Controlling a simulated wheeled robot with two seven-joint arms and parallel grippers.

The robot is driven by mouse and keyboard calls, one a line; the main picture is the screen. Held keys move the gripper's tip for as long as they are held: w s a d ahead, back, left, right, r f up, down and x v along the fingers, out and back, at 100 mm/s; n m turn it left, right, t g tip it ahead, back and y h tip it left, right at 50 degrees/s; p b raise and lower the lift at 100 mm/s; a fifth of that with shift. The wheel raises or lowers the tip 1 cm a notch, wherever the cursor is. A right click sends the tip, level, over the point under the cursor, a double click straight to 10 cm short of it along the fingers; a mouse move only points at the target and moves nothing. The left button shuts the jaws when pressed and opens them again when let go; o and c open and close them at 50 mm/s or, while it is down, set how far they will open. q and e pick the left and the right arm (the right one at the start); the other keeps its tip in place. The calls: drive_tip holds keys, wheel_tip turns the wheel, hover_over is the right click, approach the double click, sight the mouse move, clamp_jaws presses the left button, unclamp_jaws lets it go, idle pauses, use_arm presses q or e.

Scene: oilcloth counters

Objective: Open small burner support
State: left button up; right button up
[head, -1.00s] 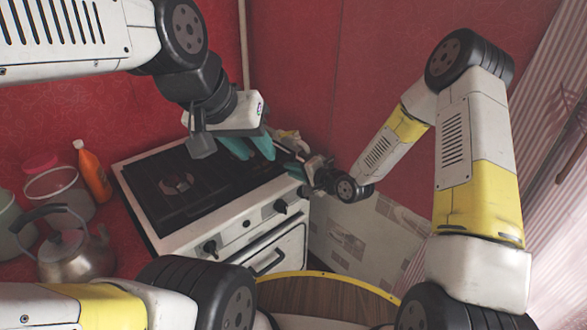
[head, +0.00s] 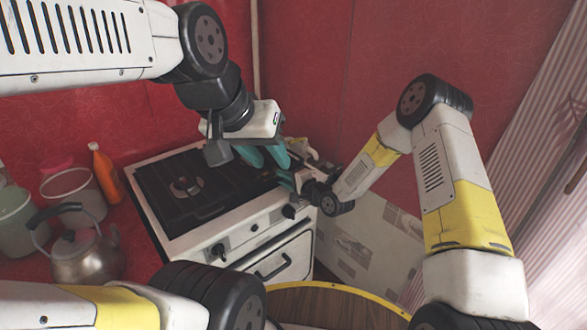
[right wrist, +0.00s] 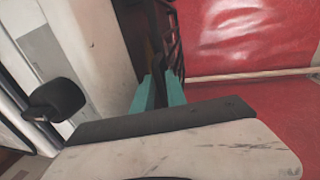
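The stove (head: 225,223) has a dark top with a round burner (head: 186,187) at its left and black grate bars (head: 205,210). The small burner support is hard to single out from the other dark bars. My left gripper (head: 263,157) hangs over the back right of the stove top, its two teal fingers apart and empty. My right gripper (head: 285,177) is at the stove's right edge, partly hidden by its own wrist. In the right wrist view its teal fingers (right wrist: 160,92) stand apart with a dark bar between or behind them; contact is unclear.
A kettle (head: 85,255), a grey pot (head: 15,215), a pail (head: 75,190) and an orange bottle (head: 105,172) stand left of the stove. Knobs (head: 290,211) and an oven handle (head: 272,267) stick out in front. A red wall (head: 300,60) is close behind.

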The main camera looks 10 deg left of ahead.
clamp_jaws()
idle(1.4)
